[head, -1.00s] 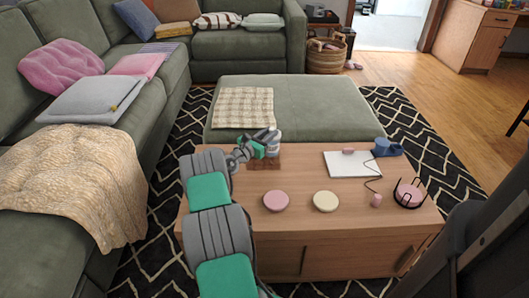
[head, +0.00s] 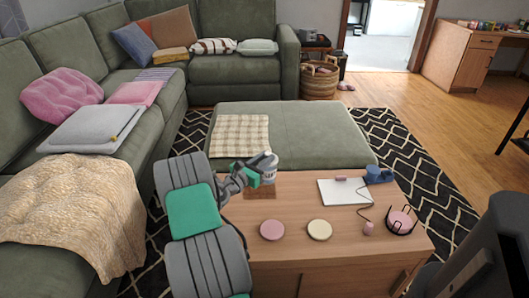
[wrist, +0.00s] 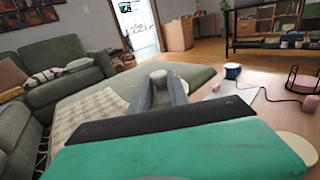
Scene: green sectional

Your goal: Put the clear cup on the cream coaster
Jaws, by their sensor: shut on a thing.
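The clear cup (head: 270,175), whitish with dark marks, is at the back left of the wooden table, by a brown square mat (head: 262,194). My gripper (head: 265,163) is shut on the cup, fingers at its upper part. I cannot tell whether the cup touches the mat. In the wrist view my grey fingers (wrist: 160,88) show, and the cup is mostly hidden. The cream coaster (head: 319,230) lies flat and empty near the front middle of the table, to the right of and nearer than the cup. It partly shows in the wrist view (wrist: 300,148).
A pink coaster (head: 272,230) lies left of the cream one. A white pad (head: 343,192), a blue object (head: 378,175), a corded pink item (head: 368,228) and a black wire holder (head: 400,220) are on the right. A green ottoman (head: 300,135) adjoins the table behind.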

